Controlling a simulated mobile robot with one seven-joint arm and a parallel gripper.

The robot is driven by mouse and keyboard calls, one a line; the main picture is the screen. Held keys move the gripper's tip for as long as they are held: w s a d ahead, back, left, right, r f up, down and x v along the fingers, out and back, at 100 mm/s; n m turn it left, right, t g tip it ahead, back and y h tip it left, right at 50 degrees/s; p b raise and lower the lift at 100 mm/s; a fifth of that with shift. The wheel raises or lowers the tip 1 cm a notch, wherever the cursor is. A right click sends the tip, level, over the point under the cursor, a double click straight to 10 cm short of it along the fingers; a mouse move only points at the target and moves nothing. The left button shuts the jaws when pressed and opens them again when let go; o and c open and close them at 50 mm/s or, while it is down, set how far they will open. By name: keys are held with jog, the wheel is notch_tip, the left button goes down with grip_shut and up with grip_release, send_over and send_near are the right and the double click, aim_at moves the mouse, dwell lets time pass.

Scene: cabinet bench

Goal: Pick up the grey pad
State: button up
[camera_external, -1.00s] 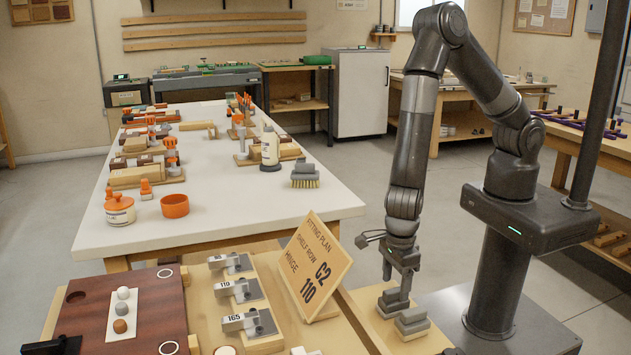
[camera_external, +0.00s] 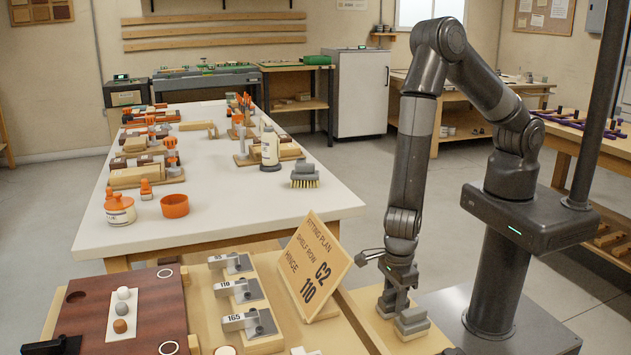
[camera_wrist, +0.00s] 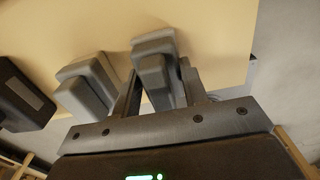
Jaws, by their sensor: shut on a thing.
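My gripper (camera_external: 396,300) points down at the right end of the wooden bench, low over two stepped grey pads. It is shut on one grey pad (camera_wrist: 153,47). In the wrist view that pad stands between the two fingers, with a finger on each side, and it appears to rest on the pale board. A second grey pad (camera_external: 412,321) sits close beside it and outside the grip. It also shows left of the fingers in the wrist view (camera_wrist: 86,84). The gripper partly hides the held pad in the external view.
A sign board (camera_external: 314,265) stands left of my gripper. Several hinge blocks (camera_external: 246,292) lie further left, by a dark red panel (camera_external: 95,315). A dark block (camera_wrist: 20,95) shows at the wrist view's left edge. A white table (camera_external: 235,205) stands behind.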

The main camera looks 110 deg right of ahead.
jog(key=c, duration=0.4)
